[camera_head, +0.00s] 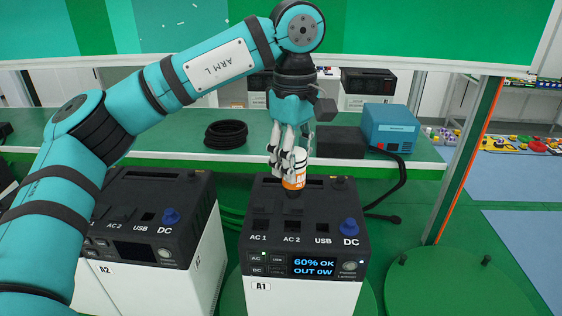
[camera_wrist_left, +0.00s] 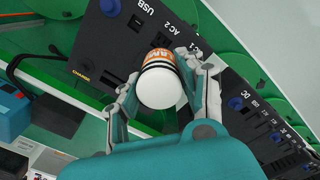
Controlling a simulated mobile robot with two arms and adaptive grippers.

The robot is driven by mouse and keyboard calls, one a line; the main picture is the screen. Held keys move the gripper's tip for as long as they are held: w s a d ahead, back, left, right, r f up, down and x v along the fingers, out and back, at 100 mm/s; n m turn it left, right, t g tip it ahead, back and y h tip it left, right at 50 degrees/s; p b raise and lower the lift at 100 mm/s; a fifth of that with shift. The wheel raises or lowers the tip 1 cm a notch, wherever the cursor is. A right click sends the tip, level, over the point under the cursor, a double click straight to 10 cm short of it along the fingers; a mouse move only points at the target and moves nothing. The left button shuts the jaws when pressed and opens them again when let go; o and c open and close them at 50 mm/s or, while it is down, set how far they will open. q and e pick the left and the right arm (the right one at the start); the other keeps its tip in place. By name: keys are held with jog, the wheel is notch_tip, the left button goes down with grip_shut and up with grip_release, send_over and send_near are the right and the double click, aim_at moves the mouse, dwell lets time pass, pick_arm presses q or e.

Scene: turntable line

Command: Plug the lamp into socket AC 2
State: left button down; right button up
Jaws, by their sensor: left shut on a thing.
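The lamp (camera_head: 298,180), a small orange and white cylinder with a black lower end, is upright in my left gripper (camera_head: 286,166). The gripper is shut around it; the lamp's white end (camera_wrist_left: 160,88) shows between the fingers in the left wrist view. The black end is over the rear of power station A1's (camera_head: 303,262) top. Socket AC 2 (camera_head: 292,226), a dark square opening, shows uncovered just in front of and below the lamp in the head view. I cannot tell the exact gap to the top. My right gripper is not in view.
A1's screen (camera_head: 314,267) reads 60% OK, OUT 0W. Socket AC 1 (camera_head: 260,224), a USB socket (camera_head: 322,227) and a blue DC knob (camera_head: 349,227) flank AC 2. Station A2 (camera_head: 150,240) stands left. A black cable coil (camera_head: 226,134) and blue box (camera_head: 390,128) are behind.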

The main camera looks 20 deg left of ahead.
aim_at(293, 193)
pick_arm(q)
jog(key=shift+d+f+b, duration=0.15)
jog(key=shift+f+b, duration=0.3)
jog(key=shift+f, duration=0.2)
jog(key=shift+f+b, duration=0.3)
jog(key=shift+f, duration=0.1)
notch_tip(293, 193, down, 3)
jog(key=shift+f+b, duration=0.15)
jog(key=shift+b, duration=1.1)
jog(key=shift+f+b, duration=0.5)
jog(key=shift+f, duration=0.5)
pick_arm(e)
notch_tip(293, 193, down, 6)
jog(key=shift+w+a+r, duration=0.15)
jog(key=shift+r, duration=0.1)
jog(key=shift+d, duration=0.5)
pick_arm(q)
jog(key=shift+f+b, duration=0.7)
jog(key=shift+f, duration=0.05)
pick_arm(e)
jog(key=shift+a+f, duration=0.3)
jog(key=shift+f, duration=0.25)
pick_arm(q)
jog(key=shift+f+b, duration=0.45)
jog(key=shift+f, duration=0.2)
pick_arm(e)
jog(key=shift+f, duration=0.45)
